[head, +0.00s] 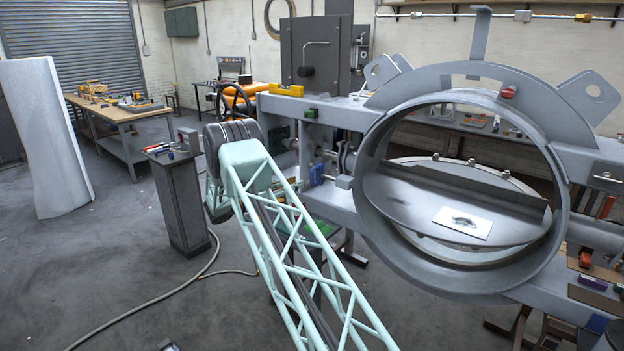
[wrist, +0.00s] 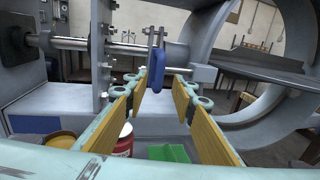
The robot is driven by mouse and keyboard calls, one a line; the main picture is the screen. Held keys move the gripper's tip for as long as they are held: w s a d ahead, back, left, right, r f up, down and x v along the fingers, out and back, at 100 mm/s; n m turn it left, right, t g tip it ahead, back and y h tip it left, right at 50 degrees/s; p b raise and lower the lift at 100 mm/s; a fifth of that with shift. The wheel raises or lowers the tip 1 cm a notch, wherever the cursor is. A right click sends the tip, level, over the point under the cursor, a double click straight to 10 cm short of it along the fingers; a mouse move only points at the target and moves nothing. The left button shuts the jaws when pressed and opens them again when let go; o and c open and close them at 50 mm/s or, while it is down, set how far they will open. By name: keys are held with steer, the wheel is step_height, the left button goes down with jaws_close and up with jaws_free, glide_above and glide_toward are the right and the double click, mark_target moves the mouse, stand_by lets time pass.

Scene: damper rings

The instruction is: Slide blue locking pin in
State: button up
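The blue locking pin shows as an upright blue oblong grip (wrist: 155,70) in the wrist view, next to a horizontal steel rod (wrist: 128,46). A blue piece, likely the same pin (head: 317,173), shows small in the head view beside the frame, left of the large ring. My gripper (wrist: 163,92) is open, with its yellow-padded fingers spread apart. The blue grip appears between the fingertips, just beyond them, with nothing visibly held. The contact and the pin's hole cannot be made out. In the head view my gripper is not visible.
The large grey ring (head: 362,199) with a tilted disc (head: 400,190) fills the right. A steel bracket (wrist: 103,50) stands left of the blue grip. A red can (wrist: 124,141) and a green object (wrist: 168,153) lie below. A grey cabinet (head: 182,205) stands on open floor.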

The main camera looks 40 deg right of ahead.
mark_target(312, 182)
steer(key=d, duration=1)
steer(key=shift+b, duration=0.3)
steer(key=shift+d, duration=0.1)
jaws_close()
